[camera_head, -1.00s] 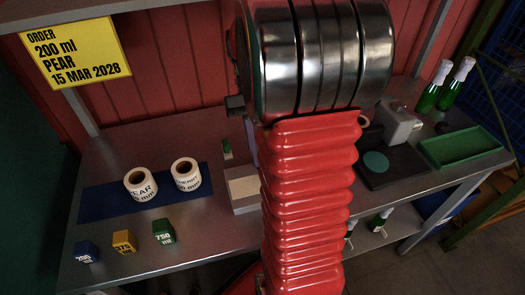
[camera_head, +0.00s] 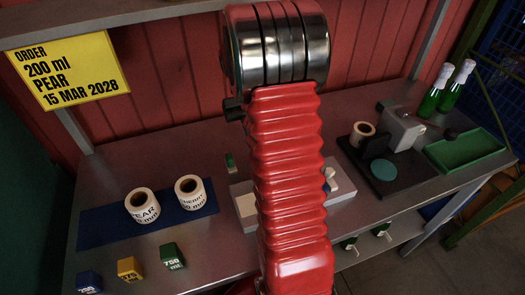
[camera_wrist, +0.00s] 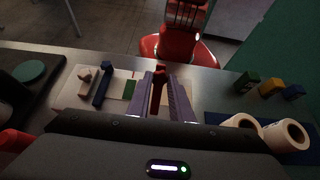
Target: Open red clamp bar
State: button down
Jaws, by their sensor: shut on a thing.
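In the wrist view, the two purple fingers of my gripper (camera_wrist: 166,100) stand close together with the upright red clamp bar (camera_wrist: 158,78) between them. My gripper is shut on it. The bar stands over the pale fixture (camera_wrist: 68,97), and its lower end is hidden by the fingers. On the same fixture are a dark blue bar (camera_wrist: 103,88) and a green patch (camera_wrist: 130,89). In the head view, the fixture (camera_head: 345,192) shows on both sides of my red arm, which hides the clamp bar and my gripper.
Two label rolls (camera_head: 142,206) (camera_head: 189,191) stand on a blue mat (camera_head: 95,230) at left, with several coloured cubes (camera_head: 129,269) in front. At right are a black-based machine (camera_head: 405,132), a green tray (camera_head: 470,150) and two green bottles (camera_head: 432,98).

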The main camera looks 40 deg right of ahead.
jog(key=shift+w+a, duration=0.1)
jog(key=c, duration=1.8)
grip_release()
jog(key=shift+w, duration=0.1)
jog(key=shift+o, duration=1.1)
jog(key=shift+c, duration=0.5)
